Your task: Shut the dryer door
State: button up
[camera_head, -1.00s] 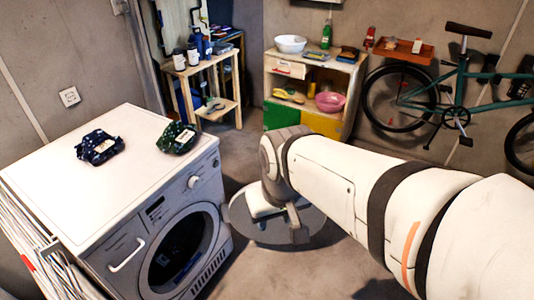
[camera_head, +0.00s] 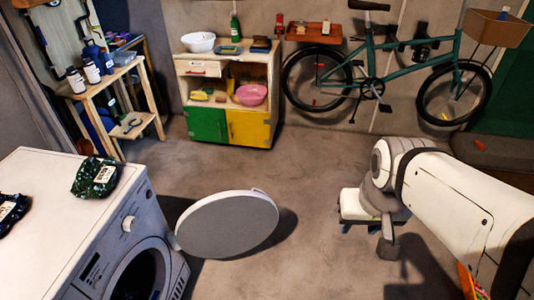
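The dryer (camera_head: 100,265) is a white front-loading machine at the lower left, with its round dark opening (camera_head: 140,280) partly cut off by the frame's bottom edge. Its door (camera_head: 228,228) is a round grey disc with a pale rim, standing open to the right of the opening. A small pale piece shows at the door's upper right edge. My gripper (camera_head: 385,238) is at the right, clear of the door with bare floor between them. It points downward, and its fingers are too unclear to tell whether they are apart.
Two dark patterned cloth bundles (camera_head: 95,177) lie on the dryer top. A wooden shelf with bottles (camera_head: 110,95) and a cabinet with green and yellow doors (camera_head: 228,125) stand behind. A bicycle (camera_head: 375,75) hangs at the back wall. The middle floor is clear.

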aim_at(225, 225)
jog(key=z, duration=0.1)
jog(key=i, duration=4.4)
jog(key=u, duration=2.55)
jog(key=k, duration=0.1)
jog(key=u, duration=2.3)
